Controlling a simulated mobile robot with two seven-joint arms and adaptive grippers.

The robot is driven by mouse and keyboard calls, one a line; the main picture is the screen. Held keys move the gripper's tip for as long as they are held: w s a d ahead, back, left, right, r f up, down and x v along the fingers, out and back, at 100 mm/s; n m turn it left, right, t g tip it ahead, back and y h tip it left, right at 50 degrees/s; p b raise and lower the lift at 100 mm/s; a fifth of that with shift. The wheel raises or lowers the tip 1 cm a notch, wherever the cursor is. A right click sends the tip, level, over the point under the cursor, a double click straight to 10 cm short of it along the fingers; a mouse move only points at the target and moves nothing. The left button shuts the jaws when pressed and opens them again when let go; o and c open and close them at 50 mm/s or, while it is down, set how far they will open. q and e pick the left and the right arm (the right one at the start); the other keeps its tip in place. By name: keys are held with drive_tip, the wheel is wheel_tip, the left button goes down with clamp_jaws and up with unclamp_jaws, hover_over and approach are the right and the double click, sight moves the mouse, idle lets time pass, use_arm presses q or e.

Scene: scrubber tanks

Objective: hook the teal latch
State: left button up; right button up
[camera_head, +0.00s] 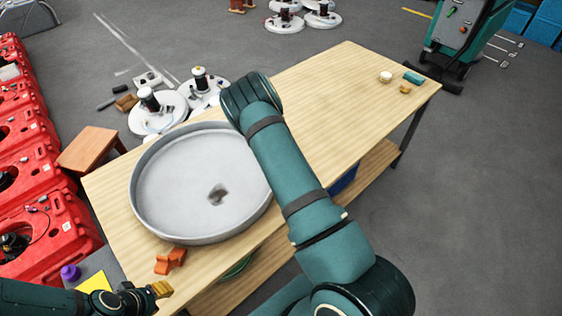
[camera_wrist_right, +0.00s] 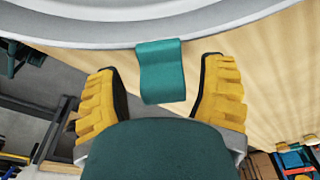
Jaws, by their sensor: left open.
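The teal latch (camera_wrist_right: 162,72) hangs from the pale rim of the round tank in the right wrist view. My right gripper (camera_wrist_right: 160,64) is open, with one yellow finger on each side of the latch. Gaps show between the latch and both fingers. In the head view my right arm reaches over the tank (camera_head: 205,236), and it hides this gripper and the latch. The tank is a wide, shallow grey round on the wooden table. My left gripper (camera_head: 152,291) is open at the lower left, near the table's near corner.
An orange latch-like piece (camera_head: 170,261) is at the tank's near edge. Small teal (camera_head: 413,78), white (camera_head: 385,77) and orange (camera_head: 405,89) pieces lie at the table's far right. Red cases (camera_head: 45,217) line the left. The table (camera_head: 340,90) is clear right of the tank.

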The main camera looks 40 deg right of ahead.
drive_tip(key=shift+w+r, duration=0.1)
drive_tip(key=shift+w+r, duration=0.1)
drive_tip(key=shift+r, duration=0.4)
wheel_tip(320, 180, up, 11)
drive_tip(key=a, duration=0.1)
drive_tip(key=shift+w+a, duration=0.2)
drive_tip(key=shift+w, duration=0.2)
drive_tip(key=shift+s+f, duration=0.1)
drive_tip(key=shift+f, duration=0.05)
